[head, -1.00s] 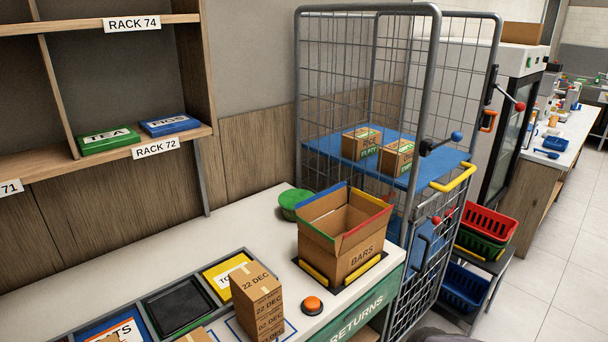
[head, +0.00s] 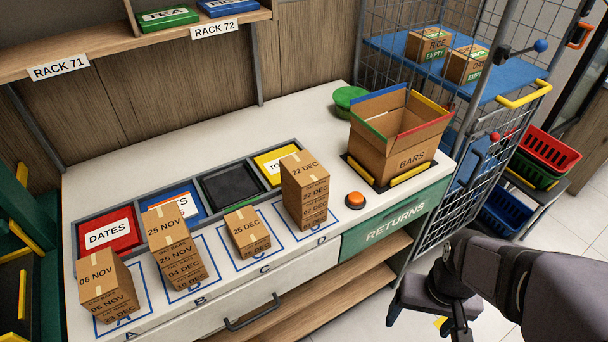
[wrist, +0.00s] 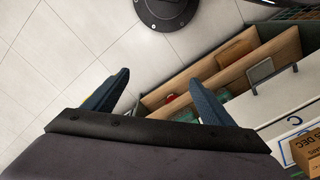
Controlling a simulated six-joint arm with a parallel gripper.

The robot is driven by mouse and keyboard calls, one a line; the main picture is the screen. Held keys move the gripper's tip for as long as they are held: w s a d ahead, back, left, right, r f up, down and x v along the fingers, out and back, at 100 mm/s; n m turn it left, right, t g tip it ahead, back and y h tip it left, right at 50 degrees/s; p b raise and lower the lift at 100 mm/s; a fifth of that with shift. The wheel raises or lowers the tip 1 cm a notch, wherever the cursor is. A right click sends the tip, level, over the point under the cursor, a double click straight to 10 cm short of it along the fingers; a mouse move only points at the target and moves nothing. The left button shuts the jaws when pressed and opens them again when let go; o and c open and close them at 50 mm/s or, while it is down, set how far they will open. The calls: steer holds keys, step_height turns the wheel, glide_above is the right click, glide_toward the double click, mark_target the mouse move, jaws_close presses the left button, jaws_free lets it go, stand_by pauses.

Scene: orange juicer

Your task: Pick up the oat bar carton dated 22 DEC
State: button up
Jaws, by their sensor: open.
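The carton dated 22 DEC (head: 304,168) is the brown top one of the stack on pad D, with its date on top and front. Cartons under it show dates that are hard to read. A single 25 DEC carton (head: 246,233) sits on pad C. A stack topped by 25 NOV (head: 168,232) stands on pad B, and one topped by 06 NOV (head: 98,282) on pad A. My gripper (wrist: 157,95) is open and empty over the floor in front of the counter, right of and well apart from the stacks. A partly cut-off carton (wrist: 309,152) shows at the wrist view's right edge.
An open BARS box (head: 400,140) stands behind an orange button (head: 355,200), right of stack D. Bins lie behind the pads: DATES (head: 108,231), a black tray (head: 231,184) and a yellow one (head: 275,163). A wire cage (head: 480,120) stands at right.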

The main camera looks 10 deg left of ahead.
mark_target(296, 161)
steer(key=shift+o, duration=0.3)
stand_by(0.4)
